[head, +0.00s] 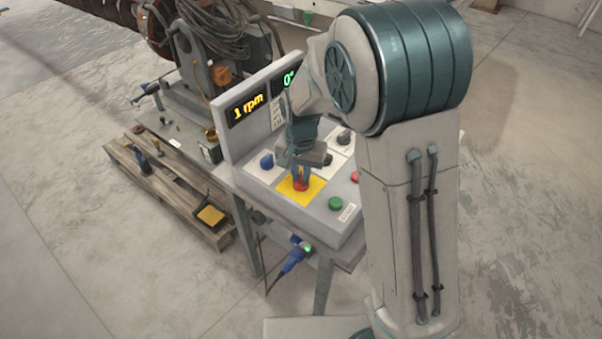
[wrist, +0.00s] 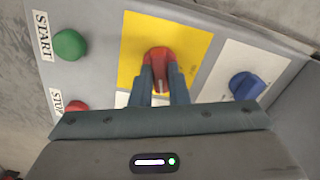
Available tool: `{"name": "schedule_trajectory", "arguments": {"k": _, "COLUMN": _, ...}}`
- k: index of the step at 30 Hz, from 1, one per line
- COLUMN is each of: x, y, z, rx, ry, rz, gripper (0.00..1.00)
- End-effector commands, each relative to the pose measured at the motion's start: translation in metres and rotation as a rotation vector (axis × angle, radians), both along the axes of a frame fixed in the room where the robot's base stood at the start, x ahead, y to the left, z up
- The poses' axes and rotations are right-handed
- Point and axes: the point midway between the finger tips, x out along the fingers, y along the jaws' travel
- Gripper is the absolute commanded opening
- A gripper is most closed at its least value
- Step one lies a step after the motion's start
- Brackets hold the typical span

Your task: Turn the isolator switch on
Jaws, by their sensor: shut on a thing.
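The isolator switch is a red rotary knob (wrist: 159,56) on a yellow plate (wrist: 190,40) of the control panel. In the head view the red knob (head: 300,185) sits on the yellow plate (head: 290,193) near the panel's front edge, partly hidden by my gripper. My gripper (wrist: 160,84) points down at the panel, with its two fingers on either side of the knob's grip, shut on it. The fingers and palm hide the lower part of the knob and the plate's markings behind it.
A green START button (wrist: 70,45) and a red STOP button (wrist: 76,106) lie left of the knob in the wrist view. A blue knob (wrist: 246,86) is on its right. Displays (head: 248,109) stand behind the panel. A pallet (head: 175,195) lies left of the stand.

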Motion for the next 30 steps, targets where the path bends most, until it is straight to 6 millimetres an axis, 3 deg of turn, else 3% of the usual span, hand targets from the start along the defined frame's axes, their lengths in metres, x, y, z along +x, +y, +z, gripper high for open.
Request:
{"name": "schedule_trajectory", "arguments": {"k": 12, "x": 0.0005, "y": -0.0001, "z": 0.0007, "rx": -0.001, "ry": -0.002, "rz": -0.272, "gripper": 0.00}}
{"name": "schedule_trajectory", "arguments": {"k": 30, "x": 0.0006, "y": 0.0000, "z": 0.0006, "rx": 0.000, "ry": -0.001, "rz": -0.353, "gripper": 0.00}}
